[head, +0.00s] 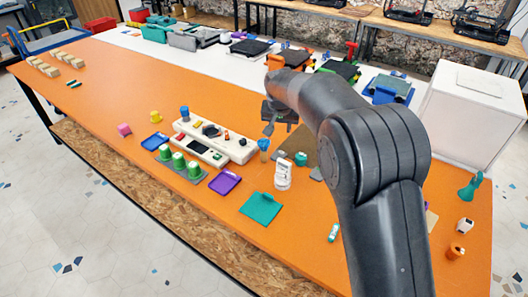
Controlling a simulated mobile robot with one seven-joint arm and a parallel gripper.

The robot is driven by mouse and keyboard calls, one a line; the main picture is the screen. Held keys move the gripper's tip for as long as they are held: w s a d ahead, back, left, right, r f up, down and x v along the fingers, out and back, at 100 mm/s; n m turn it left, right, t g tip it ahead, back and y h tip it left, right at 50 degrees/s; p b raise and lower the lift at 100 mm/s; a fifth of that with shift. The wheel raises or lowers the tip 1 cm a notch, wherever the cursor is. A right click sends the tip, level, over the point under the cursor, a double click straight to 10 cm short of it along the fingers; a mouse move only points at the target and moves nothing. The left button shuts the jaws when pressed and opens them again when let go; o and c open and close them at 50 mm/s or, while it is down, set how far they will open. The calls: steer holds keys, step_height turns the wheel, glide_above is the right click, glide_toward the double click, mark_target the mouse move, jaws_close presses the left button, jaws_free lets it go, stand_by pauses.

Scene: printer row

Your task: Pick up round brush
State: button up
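A small upright item with a blue top and a paler lower part (264,146) stands on the orange table, just right of the white tool holder. It may be the round brush, but it is too small to be sure. My gripper (279,127) hangs above the table, just above and slightly right of this item in the picture. I see a gap between it and the item. Its fingers are small and dark, so their opening is unclear. Nothing held shows in it. My arm hides part of the table to the right.
The white holder (240,152) carries several small tools. A large white box (468,115) is at right. The table's left half is mostly clear.

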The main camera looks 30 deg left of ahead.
glide_above(264, 147)
steer(key=s, duration=0.2)
step_height(264, 147, down, 4)
steer(key=shift+n, duration=0.3)
steer(key=x, duration=1.1)
steer(key=shift+w+d, duration=0.15)
steer(key=shift+d, duration=0.2)
steer(key=shift+c, duration=0.6)
steer(key=c, duration=0.6)
